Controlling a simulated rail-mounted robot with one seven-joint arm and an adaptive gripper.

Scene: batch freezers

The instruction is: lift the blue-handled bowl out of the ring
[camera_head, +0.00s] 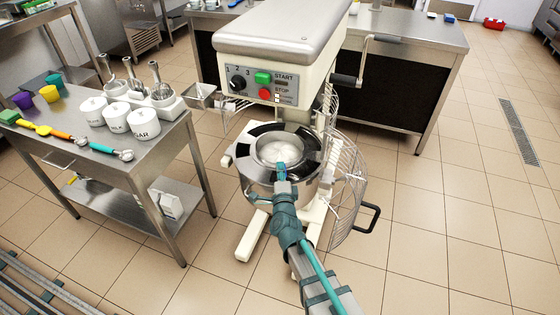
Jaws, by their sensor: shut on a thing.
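The steel bowl (262,149) sits in the mixer's ring (243,160), a dark band with pale gaps around the opening. White contents show inside the bowl. My gripper (282,171) is at the near side of the bowl, shut on its blue handle, which shows as a small blue patch at the fingertips. The fingers hide most of the handle and part of the near rim. The bowl looks level and surrounded by the ring; I cannot tell whether it is raised at all.
The mixer head (275,35) overhangs the far side of the bowl. The wire guard (346,185) stands swung out at right. A steel table (65,160) at left holds white canisters (117,117), scoops and coloured cups. A steel counter (420,28) stands behind. Floor at right is clear.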

